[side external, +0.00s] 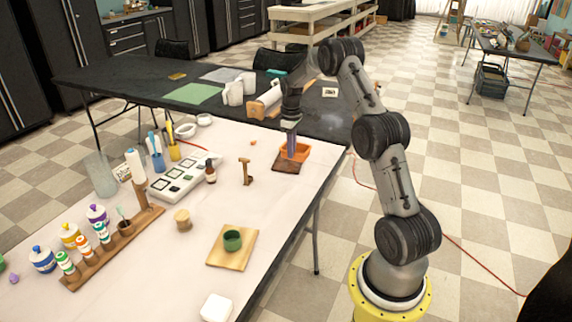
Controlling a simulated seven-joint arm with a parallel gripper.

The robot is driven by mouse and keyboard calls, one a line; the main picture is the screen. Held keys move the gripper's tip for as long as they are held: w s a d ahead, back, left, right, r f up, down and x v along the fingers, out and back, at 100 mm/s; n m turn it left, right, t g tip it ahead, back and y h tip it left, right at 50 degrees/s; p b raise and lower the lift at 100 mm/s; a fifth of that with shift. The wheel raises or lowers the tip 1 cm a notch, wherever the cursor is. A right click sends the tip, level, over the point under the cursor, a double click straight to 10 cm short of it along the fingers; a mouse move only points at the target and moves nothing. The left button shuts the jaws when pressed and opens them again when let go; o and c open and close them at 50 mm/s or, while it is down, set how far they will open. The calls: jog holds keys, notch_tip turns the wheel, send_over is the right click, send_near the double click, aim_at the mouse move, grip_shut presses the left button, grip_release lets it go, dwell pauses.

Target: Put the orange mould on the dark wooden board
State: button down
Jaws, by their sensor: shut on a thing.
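The orange mould (301,151) is at the far right corner of the white table, at the dark wooden board (286,166). It looks like an open box and covers the far part of the board. Whether it rests on the board or is held just above it I cannot tell. My gripper (291,153) points down at the mould and is shut on it. The fingertips are small and partly lost against the mould.
A light wooden board (245,252) with a green cup (232,240) lies nearer on the white table (200,225). A brown wooden stamp (246,171) and a dark dropper bottle (210,172) stand left of the dark board. A black table (330,115) stands behind.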

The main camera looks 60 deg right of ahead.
jog(key=w+d+f, duration=0.1)
jog(key=f, duration=0.1)
jog(key=w+d+f, duration=0.1)
jog(key=f, duration=0.1)
jog(key=w+d+f, duration=0.1)
jog(key=f, duration=0.1)
jog(key=shift+w+d, duration=0.15)
jog(key=shift+w, duration=0.15)
jog(key=shift+f, duration=1.5)
jog(key=shift+f, duration=0.1)
jog(key=c, duration=0.9)
grip_release()
jog(key=shift+f, duration=0.1)
jog(key=shift+c, duration=0.2)
